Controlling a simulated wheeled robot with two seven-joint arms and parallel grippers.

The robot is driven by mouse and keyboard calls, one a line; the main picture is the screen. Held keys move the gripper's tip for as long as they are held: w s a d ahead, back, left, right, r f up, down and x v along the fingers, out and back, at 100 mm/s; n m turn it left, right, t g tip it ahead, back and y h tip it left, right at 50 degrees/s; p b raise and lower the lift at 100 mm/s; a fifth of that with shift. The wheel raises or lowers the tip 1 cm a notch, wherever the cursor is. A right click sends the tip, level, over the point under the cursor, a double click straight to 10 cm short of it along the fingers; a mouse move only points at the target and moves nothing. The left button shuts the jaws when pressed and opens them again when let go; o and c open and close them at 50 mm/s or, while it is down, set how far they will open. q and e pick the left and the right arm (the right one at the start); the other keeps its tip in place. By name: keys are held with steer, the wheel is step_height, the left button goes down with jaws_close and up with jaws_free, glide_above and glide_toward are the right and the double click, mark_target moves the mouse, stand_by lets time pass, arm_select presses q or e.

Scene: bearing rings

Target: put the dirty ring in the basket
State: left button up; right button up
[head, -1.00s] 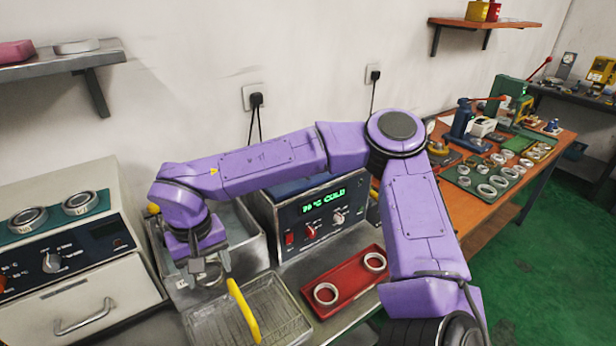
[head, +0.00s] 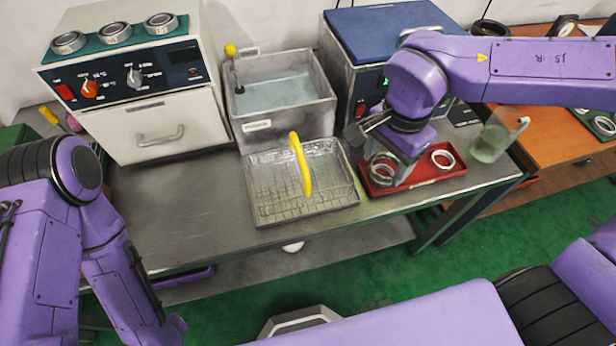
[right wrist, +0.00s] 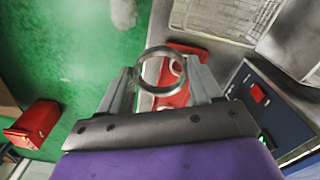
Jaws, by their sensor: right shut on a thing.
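The wire basket (head: 262,205) with its yellow handle (head: 300,165) stands on the steel bench, left of the red tray (head: 425,180). My right gripper (head: 382,160) is over the left end of this tray, shut on a metal ring. In the right wrist view this held ring (right wrist: 143,85) sits between the fingertips, with the red tray behind it. One ring (head: 443,158) lies at the tray's right end; another shows at the left end, partly hidden by the gripper. I cannot tell which ring is dirty. My left arm is at the left; its gripper is not visible.
A tank of liquid (head: 280,92) stands behind the basket. A white oven (head: 165,125) with several rings on its green top is at the left. A blue-topped box (head: 375,35) is behind the tray; a glass jar (head: 490,142) is right of it. The bench's left front is clear.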

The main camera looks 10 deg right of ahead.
steer(key=w+a+f, duration=0.4)
steer(key=w+a, duration=0.2)
glide_above(322, 176)
steer(key=f, duration=0.2)
steer(key=s+f, duration=0.1)
steer(key=f, duration=0.1)
steer(key=shift+d, duration=0.4)
steer(key=shift+w+a+f, duration=0.15)
steer(key=shift+w+f, duration=0.05)
steer(key=shift+w, duration=0.05)
steer(key=f, duration=0.3)
steer(key=shift+w+a+f, duration=0.3)
steer(key=shift+a+f, duration=0.05)
steer(key=shift+f, duration=0.15)
steer(key=shift+f, duration=0.1)
steer(key=o, duration=1)
steer(key=shift+f, duration=0.1)
steer(key=shift+o, duration=0.2)
